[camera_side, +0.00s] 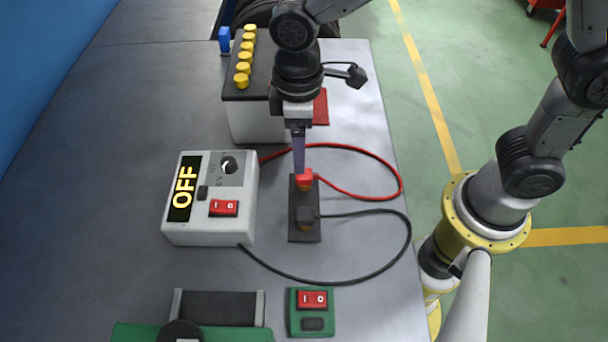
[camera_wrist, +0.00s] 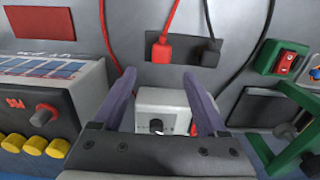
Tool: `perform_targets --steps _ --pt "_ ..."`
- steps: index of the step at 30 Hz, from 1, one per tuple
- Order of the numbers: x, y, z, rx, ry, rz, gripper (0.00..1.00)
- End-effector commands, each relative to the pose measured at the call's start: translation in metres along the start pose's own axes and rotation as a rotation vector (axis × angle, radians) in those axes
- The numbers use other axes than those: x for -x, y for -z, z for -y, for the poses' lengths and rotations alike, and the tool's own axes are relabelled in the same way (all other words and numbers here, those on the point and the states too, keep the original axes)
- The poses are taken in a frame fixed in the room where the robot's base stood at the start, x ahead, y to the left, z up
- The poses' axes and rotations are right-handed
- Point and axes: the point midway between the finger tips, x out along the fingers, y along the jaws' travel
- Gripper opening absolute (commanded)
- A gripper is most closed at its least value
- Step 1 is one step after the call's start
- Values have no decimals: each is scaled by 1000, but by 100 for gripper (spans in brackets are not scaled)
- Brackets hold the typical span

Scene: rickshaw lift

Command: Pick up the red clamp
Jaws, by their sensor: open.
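The red clamp (camera_side: 305,180) sits in the far end of a black holder (camera_side: 303,235) on the grey table, with a red cable running from it. In the wrist view the red clamp (camera_wrist: 164,50) shows just beyond my fingertips, roughly centred between them sideways. My gripper (camera_side: 299,170) points down at the clamp in the side view, its fingers overlapping in line. In the wrist view my gripper (camera_wrist: 160,75) is open, with a wide empty gap between its two purple fingers. I cannot tell whether a finger touches the clamp.
A black clamp (camera_side: 306,214) sits beside the red one in the holder. A white box (camera_side: 210,235) reading OFF stands to the left. A battery (camera_side: 255,120) with yellow caps stands behind. A small green switch box (camera_side: 312,325) is in front. Red and black cables loop to the right.

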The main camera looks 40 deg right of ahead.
Motion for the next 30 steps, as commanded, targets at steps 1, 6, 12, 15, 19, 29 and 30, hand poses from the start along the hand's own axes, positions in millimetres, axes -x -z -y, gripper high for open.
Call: perform_targets --steps 1,6,12,15,19,29,30 --pt "-10 -2 0 -1 1 5 75" --pt "-30 -1 0 -1 0 2 75" --pt "-42 -3 0 -1 0 2 75" --pt "-57 -7 2 -1 1 5 75" --pt "-75 -9 2 -1 1 3 75" --pt "-87 -8 2 -1 0 -1 75" --pt "-87 -8 2 -1 0 -1 75"
